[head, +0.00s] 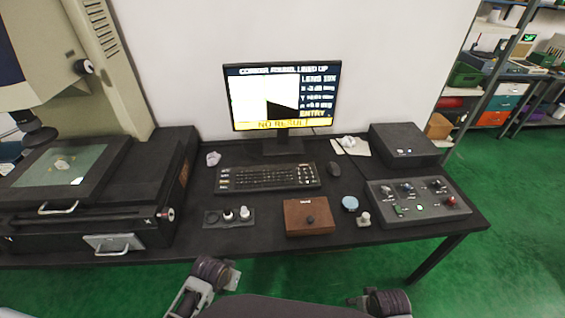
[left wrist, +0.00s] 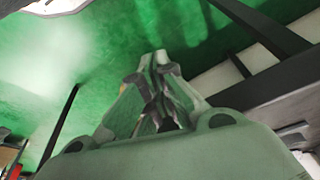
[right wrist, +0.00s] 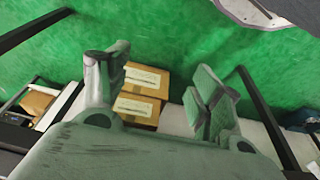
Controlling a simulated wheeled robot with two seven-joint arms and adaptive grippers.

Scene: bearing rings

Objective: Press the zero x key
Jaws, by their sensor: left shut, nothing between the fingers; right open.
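A black keyboard (head: 268,178) lies on the dark table below the monitor. A grey control panel (head: 418,200) with knobs, a red part and a small green-lit part is at the right end of the table. The key labels are too small to read, so I cannot tell which is the zero x key. My left gripper (left wrist: 158,68) is shut and empty, with green floor behind it in the left wrist view. My right gripper (right wrist: 158,78) is open and empty. In the head view both arms are at the bottom, in front of the table and apart from the keyboard and panel.
The monitor (head: 284,97) reads "NO RESULT". A brown box (head: 307,217), a black tray (head: 213,219) with small parts, a blue round item (head: 350,203) and a mouse (head: 334,169) lie nearby. A large machine (head: 75,220) fills the left. Cardboard boxes (right wrist: 146,80) show in the right wrist view.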

